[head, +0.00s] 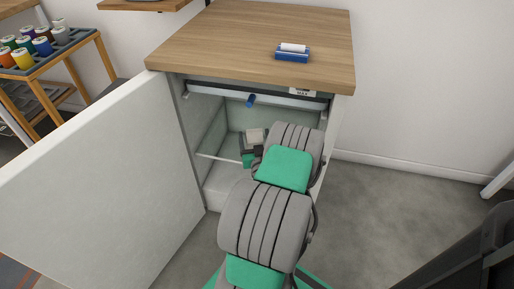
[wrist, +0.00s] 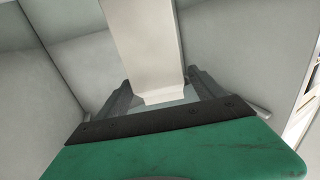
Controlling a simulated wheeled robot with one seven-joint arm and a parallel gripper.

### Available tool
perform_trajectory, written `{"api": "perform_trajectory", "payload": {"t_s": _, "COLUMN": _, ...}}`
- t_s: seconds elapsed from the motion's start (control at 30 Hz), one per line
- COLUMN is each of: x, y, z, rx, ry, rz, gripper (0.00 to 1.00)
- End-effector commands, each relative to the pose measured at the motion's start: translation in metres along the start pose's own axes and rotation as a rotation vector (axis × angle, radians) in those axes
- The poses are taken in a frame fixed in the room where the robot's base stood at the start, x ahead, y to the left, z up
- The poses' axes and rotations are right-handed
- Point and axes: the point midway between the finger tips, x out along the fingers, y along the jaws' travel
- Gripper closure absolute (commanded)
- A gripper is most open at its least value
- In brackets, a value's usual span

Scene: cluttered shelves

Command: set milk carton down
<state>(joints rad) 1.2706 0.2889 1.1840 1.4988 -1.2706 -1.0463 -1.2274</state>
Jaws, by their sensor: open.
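The milk carton is a pale, plain, box-like shape (wrist: 145,45) in the wrist view, standing between the two fingers of my gripper (wrist: 160,78). The fingers are open on either side of it; I cannot tell whether either one touches it. In the head view my gripper (head: 247,157) is inside the open cabinet (head: 222,140), at the shelf, partly hidden by my arm. A small pale block (head: 255,135) beside it there seems to be the carton. The carton's base is hidden, so its contact with the shelf cannot be seen.
The cabinet door (head: 100,180) stands wide open at the left. A glass shelf (head: 222,157) crosses the interior. A small blue item (head: 251,100) is near the top opening. A blue and white object (head: 292,52) lies on the wooden top (head: 220,40). Floor is clear at right.

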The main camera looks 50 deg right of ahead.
Motion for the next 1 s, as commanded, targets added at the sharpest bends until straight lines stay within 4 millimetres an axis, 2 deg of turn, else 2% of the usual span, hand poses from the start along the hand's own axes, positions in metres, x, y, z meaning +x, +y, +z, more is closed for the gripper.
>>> {"api": "perform_trajectory", "payload": {"t_s": 0.03, "x": -0.014, "y": 0.002, "z": 0.002, "rx": 0.002, "ry": -0.002, "rz": 0.006, "gripper": 0.22}}
{"api": "perform_trajectory", "payload": {"t_s": 0.2, "x": -0.061, "y": 0.002, "z": 0.0, "rx": 0.0, "ry": 0.002, "rz": 0.006, "gripper": 0.22}}
{"api": "perform_trajectory", "payload": {"t_s": 0.43, "x": -0.081, "y": 0.001, "z": 0.0, "rx": -0.002, "ry": 0.002, "rz": 0.002, "gripper": 0.22}}
{"api": "perform_trajectory", "payload": {"t_s": 0.6, "x": -0.085, "y": -0.001, "z": 0.0, "rx": -0.002, "ry": 0.0, "rz": -0.003, "gripper": 0.22}}
{"api": "perform_trajectory", "payload": {"t_s": 0.67, "x": -0.081, "y": -0.01, "z": -0.003, "rx": -0.005, "ry": -0.002, "rz": -0.035, "gripper": 0.22}}
{"api": "perform_trajectory", "payload": {"t_s": 0.77, "x": -0.069, "y": -0.054, "z": -0.011, "rx": -0.024, "ry": -0.028, "rz": -0.186, "gripper": 0.22}}
{"api": "perform_trajectory", "payload": {"t_s": 0.87, "x": -0.064, "y": -0.134, "z": -0.018, "rx": -0.063, "ry": -0.108, "rz": -0.447, "gripper": 0.22}}
{"api": "perform_trajectory", "payload": {"t_s": 0.9, "x": -0.07, "y": -0.175, "z": -0.021, "rx": -0.089, "ry": -0.168, "rz": -0.579, "gripper": 0.22}}
{"api": "perform_trajectory", "payload": {"t_s": 0.93, "x": -0.079, "y": -0.207, "z": -0.021, "rx": -0.115, "ry": -0.228, "rz": -0.681, "gripper": 0.22}}
{"api": "perform_trajectory", "payload": {"t_s": 0.97, "x": -0.091, "y": -0.236, "z": -0.021, "rx": -0.144, "ry": -0.298, "rz": -0.775, "gripper": 0.22}}
{"api": "perform_trajectory", "payload": {"t_s": 1.0, "x": -0.112, "y": -0.268, "z": -0.019, "rx": -0.188, "ry": -0.4, "rz": -0.879, "gripper": 0.22}}
